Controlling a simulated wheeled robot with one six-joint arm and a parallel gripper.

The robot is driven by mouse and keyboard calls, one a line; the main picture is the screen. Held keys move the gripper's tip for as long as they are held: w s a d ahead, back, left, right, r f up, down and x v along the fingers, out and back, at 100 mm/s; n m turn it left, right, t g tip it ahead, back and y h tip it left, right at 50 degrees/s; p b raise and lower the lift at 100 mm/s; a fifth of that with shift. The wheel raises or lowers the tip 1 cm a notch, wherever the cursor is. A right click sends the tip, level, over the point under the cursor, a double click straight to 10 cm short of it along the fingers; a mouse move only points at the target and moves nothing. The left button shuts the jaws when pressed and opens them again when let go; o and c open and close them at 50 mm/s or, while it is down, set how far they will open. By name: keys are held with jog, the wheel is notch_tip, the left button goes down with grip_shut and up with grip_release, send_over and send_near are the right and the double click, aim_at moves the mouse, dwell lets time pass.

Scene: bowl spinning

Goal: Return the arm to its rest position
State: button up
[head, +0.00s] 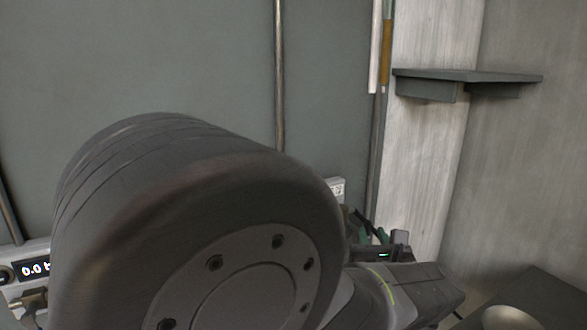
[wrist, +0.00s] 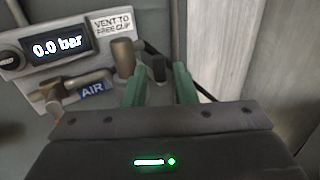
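My arm fills the lower left and middle of the head view, with a large dark rounded joint in front. In the head view my gripper (head: 368,233) is small and partly hidden behind my arm, near the wall.
A gauge reading 0.0 bar (wrist: 55,47), a brass valve (wrist: 123,57) and an AIR label (wrist: 95,90) are close left of the fingers. A dark shelf (head: 470,76) is at upper right. A pale rounded object (head: 507,318) sits by a dark surface (head: 550,295), lower right.

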aim_at(369, 226)
jog(key=w, duration=0.7)
jog(key=shift+w+d, duration=0.15)
jog(key=shift+d, duration=0.05)
